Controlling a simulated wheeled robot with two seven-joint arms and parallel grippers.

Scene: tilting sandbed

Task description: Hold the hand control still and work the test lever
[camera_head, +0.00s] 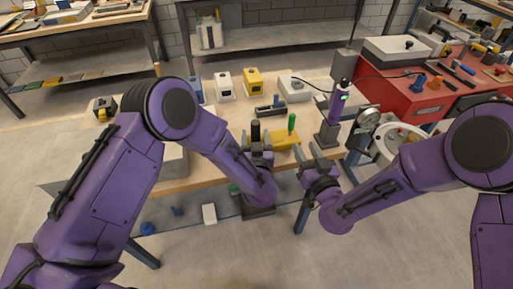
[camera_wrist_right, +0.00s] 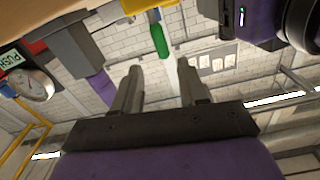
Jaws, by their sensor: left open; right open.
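A yellow block (camera_head: 285,140), which I take for the hand control, lies near the front edge of the bench. A green upright lever (camera_head: 292,123), likely the test lever, rises from it. In the right wrist view, which is upside down, the green lever (camera_wrist_right: 159,40) hangs from the yellow block (camera_wrist_right: 134,5). My left gripper (camera_head: 257,142) is open at the block's left end; a black upright grip shows between or behind its fingers, contact unclear. My right gripper (camera_head: 318,166) is open and empty, right of and nearer than the block; it also shows in the wrist view (camera_wrist_right: 155,75).
A purple device with a cable (camera_head: 339,105) stands upright in a grey holder (camera_head: 327,132) to the right. A round dial (camera_head: 368,119) and a red bench (camera_head: 405,100) are further right.

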